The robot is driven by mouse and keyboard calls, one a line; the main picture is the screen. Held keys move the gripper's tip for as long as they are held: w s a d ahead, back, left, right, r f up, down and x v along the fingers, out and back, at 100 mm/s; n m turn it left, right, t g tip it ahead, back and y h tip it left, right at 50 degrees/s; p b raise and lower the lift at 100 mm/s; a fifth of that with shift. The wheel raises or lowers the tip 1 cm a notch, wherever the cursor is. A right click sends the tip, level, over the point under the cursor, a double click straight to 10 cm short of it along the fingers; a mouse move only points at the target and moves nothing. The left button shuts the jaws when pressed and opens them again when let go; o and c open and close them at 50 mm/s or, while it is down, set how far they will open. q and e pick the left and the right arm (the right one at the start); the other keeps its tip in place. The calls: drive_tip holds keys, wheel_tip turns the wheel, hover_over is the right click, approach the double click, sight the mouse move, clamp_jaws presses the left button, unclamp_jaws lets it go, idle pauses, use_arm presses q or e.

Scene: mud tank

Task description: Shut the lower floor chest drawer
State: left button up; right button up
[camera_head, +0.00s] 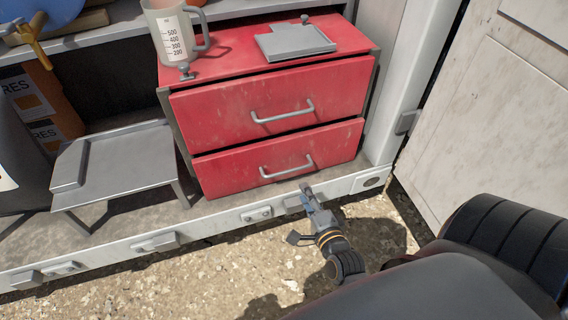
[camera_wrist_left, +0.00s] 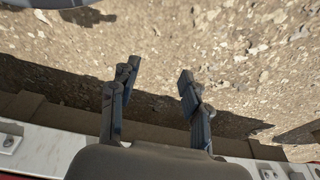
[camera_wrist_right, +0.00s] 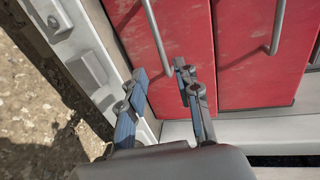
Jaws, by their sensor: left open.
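The red floor chest (camera_head: 225,72) has two stacked drawers with grey bar handles. Its lower drawer (camera_head: 225,177) looks nearly flush with the chest; I cannot tell whether a small gap is left. The lower handle (camera_head: 288,168) is bare. My right gripper (camera_head: 306,192) is just below and in front of the lower drawer's front, near its right half. The right wrist view shows its two fingers (camera_wrist_right: 161,76) apart and empty, close to the lower drawer front (camera_wrist_right: 182,35). My left gripper (camera_wrist_left: 159,70) is open and empty over gravel, and is out of the head view.
The upper drawer (camera_head: 235,108) sits above the lower one. A measuring jug (camera_head: 173,35) and a grey plate (camera_head: 292,43) are on the chest top. A low grey metal stand (camera_head: 115,158) is left of the chest. A pale ledge (camera_head: 215,222) runs in front; a pale door panel (camera_head: 490,110) is right.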

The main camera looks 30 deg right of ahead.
sight(291, 169)
drive_tip(key=b+x, duration=0.5)
drive_tip(key=x, duration=0.5)
drive_tip(key=shift+w+f+b, duration=0.25)
drive_tip(key=shift+w+b, duration=0.1)
drive_tip(key=shift+w, duration=0.55)
use_arm(q)
wheel_tip(291, 169, up, 15)
drive_tip(key=t, duration=0.1)
drive_tip(key=shift+a, duration=0.2)
use_arm(e)
clamp_jaws()
